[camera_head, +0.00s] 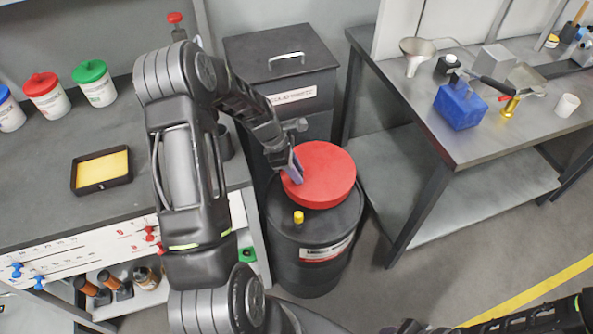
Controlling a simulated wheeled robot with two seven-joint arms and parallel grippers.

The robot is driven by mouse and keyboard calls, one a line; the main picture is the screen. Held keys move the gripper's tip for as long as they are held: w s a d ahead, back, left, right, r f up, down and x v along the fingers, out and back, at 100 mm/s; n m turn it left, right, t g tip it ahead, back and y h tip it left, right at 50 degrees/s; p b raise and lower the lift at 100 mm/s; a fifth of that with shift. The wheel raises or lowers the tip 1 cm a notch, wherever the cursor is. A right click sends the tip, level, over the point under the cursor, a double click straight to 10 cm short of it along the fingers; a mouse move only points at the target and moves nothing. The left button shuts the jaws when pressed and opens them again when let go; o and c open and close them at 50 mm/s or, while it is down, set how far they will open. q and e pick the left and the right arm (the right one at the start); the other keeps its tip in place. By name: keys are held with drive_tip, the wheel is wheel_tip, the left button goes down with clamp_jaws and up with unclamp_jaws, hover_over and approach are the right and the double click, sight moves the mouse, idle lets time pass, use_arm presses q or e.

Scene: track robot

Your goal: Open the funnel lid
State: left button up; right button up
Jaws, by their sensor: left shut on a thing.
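The funnel lid is a round red disc (322,178) on top of a black drum (312,258). It lies over the drum's upper face, and I cannot tell its exact tilt. My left gripper (293,167) is at the lid's left edge, shut on the rim. Its fingers partly hide that edge. The funnel under the lid is not visible. My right gripper (408,327) shows only in part at the bottom edge of the view, away from the drum; its jaws are unclear.
A yellow cap (298,217) sits on the drum in front of the lid. A dark cabinet (288,62) stands behind. A workbench (473,140) at right holds a blue container (459,106) and a metal funnel (416,55). A left counter (50,172) holds lidded jars.

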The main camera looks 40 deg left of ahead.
use_arm(q)
clamp_jaws()
idle(0.9)
